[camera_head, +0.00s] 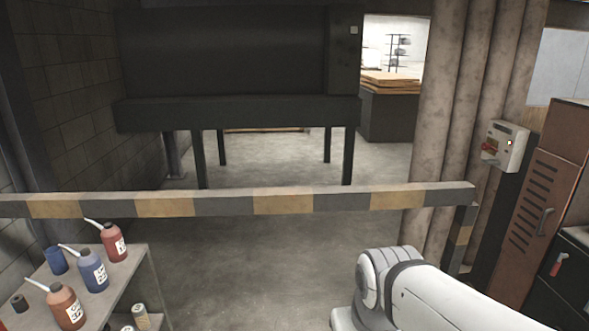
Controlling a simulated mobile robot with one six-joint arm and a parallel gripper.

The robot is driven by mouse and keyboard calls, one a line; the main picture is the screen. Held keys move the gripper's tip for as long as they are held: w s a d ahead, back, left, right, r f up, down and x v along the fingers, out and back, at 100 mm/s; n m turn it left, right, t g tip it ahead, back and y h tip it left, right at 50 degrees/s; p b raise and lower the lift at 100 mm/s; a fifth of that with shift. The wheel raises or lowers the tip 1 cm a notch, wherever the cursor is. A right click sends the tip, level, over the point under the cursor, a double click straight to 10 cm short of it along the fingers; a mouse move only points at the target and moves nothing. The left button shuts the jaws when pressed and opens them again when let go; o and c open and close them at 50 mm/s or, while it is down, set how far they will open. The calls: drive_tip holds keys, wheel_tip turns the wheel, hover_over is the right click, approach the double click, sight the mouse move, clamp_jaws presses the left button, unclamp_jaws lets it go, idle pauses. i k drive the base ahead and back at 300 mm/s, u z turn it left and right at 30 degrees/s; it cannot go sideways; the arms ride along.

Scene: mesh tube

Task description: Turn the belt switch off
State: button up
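A pale switch box (506,146), which looks like the belt switch, is mounted upright at the right, beside the large pipes. It has a red knob (489,147) on its left side and a small red mark on its front. The knob's on or off position is too small to tell. My arm shows as a white link at the bottom right, below and left of the box. My gripper is outside the view.
A striped barrier (285,201) crosses the middle, with a dark machine (240,112) behind it. A shelf (120,280) with several bottles stands at the lower left. A brown locker (535,200) is at the right. Floor (250,250) before the barrier is clear.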

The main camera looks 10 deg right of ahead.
sight(485, 146)
drive_tip(key=u, duration=0.05)
drive_tip(key=i, duration=2.5)
drive_tip(key=z, duration=2.95)
drive_tip(key=i, duration=1)
